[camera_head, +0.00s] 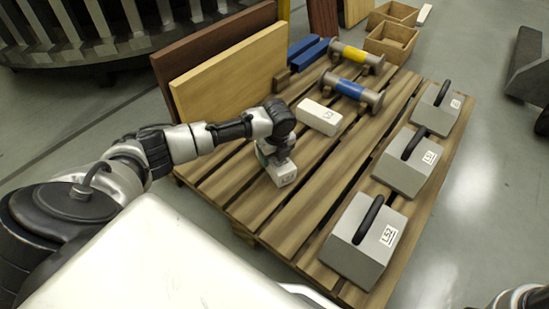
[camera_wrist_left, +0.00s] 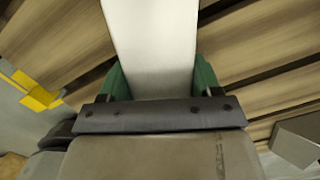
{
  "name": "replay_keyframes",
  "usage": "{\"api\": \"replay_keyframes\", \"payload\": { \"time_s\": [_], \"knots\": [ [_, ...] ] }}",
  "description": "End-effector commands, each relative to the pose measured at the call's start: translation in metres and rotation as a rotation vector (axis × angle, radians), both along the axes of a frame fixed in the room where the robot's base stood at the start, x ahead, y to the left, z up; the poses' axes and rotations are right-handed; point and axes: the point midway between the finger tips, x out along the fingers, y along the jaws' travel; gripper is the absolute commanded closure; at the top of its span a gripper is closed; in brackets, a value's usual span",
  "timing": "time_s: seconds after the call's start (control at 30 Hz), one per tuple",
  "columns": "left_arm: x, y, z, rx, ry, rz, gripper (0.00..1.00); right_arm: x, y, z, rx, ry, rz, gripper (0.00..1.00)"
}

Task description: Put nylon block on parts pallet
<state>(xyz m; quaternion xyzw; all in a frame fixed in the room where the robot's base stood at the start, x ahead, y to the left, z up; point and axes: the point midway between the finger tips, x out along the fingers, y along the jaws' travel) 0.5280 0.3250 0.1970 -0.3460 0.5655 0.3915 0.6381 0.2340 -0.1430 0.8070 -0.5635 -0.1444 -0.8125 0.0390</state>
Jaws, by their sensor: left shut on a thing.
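A white nylon block (camera_head: 284,174) with a small dark-printed label is held by my left gripper (camera_head: 272,153), which points down over the wooden parts pallet (camera_head: 266,220). In the left wrist view the pale block (camera_wrist_left: 155,45) runs between the two green fingers (camera_wrist_left: 160,85), which are shut on it. The block is low at the pallet's left part; I cannot tell whether it touches the slats. A second white block (camera_head: 318,117) lies on the pallet farther back.
Several grey handled weights (camera_head: 365,242) line the pallet's right side. Blue (camera_head: 352,90) and yellow-banded (camera_head: 356,58) cylindrical parts and blue bars (camera_head: 309,54) are at the back. Upright boards (camera_head: 235,78) stand at the left. Bare slats (camera_head: 305,195) lie between the block and weights.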

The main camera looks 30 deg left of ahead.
Motion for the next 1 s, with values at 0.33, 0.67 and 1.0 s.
{"api": "replay_keyframes", "payload": {
  "time_s": [0.33,0.67,1.0],
  "knots": [
    [0.0,0.0,-0.001,0.0,0.001,0.0,0.24,0.0,0.0,0.002,-0.001,-0.001,0.0,0.52],
    [0.0,0.0,-0.001,0.0,0.001,0.0,0.11,0.0,0.0,0.002,-0.001,-0.001,0.0,0.52],
    [-0.002,-0.004,0.052,0.0,-0.001,0.0,0.11,0.001,0.0,0.037,0.0,0.0,0.0,0.52]
  ]
}}
